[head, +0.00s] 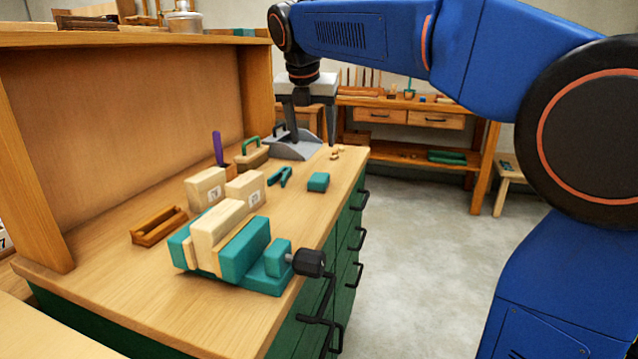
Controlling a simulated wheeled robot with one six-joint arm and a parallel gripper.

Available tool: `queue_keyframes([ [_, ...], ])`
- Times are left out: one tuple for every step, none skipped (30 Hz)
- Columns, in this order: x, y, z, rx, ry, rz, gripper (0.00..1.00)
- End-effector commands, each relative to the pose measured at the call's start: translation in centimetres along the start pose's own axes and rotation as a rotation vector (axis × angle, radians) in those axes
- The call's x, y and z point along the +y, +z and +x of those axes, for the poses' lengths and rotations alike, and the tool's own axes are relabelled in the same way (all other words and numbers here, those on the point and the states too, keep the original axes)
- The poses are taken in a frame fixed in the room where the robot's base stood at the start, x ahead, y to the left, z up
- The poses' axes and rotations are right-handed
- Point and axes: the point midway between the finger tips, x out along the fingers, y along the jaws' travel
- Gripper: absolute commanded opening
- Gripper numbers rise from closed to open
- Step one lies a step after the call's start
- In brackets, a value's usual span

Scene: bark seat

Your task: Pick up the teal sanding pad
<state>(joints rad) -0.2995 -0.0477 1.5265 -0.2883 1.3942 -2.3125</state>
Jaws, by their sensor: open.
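A small teal block, which looks like the sanding pad (318,182), lies flat on the wooden bench top near its right edge. My gripper (311,132) points down over the far end of the bench, beyond the pad and apart from it. Its dark fingers are open, with nothing seen held between them. The fingers overlap a grey dustpan in the picture, so I cannot tell how far above it they are.
A teal vise (245,257) clamping a wooden block stands at the front of the bench (130,285). A teal clamp (280,177), two labelled blocks (245,188), a green-handled brush (251,155) and the dustpan (292,150) are near the pad. Bench surface right around the pad is clear.

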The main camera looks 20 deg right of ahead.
Motion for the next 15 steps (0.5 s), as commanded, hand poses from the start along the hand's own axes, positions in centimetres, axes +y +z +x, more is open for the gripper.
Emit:
queue_keyframes([
  [-0.1,-0.1,1.0,0.002,-0.002,0.000,0.61],
  [-0.1,0.0,1.5,0.002,-0.002,0.001,0.61],
  [-0.1,-0.1,2.2,0.003,-0.003,0.001,0.61],
  [-0.1,0.0,2.8,0.002,-0.002,0.001,0.61],
  [-0.1,0.0,3.3,0.002,-0.002,0.001,0.61],
  [-0.1,0.0,4.0,0.003,-0.003,0.002,0.61],
  [-0.1,0.0,4.6,0.002,-0.002,0.002,0.61],
  [-0.1,0.0,5.1,0.003,-0.003,0.002,0.61],
  [-0.1,0.0,5.8,0.002,-0.002,0.001,0.61],
  [-0.1,-0.1,6.3,0.002,-0.002,0.001,0.61],
  [-0.1,-0.1,6.7,0.003,-0.002,0.001,0.61],
  [0.0,0.0,7.2,0.002,-0.002,0.001,0.61],
  [0.0,0.0,7.6,0.001,-0.001,0.002,0.61],
  [-0.1,0.0,7.9,0.002,-0.001,0.002,0.61],
  [-0.1,0.0,8.2,0.002,-0.001,0.002,0.61],
])
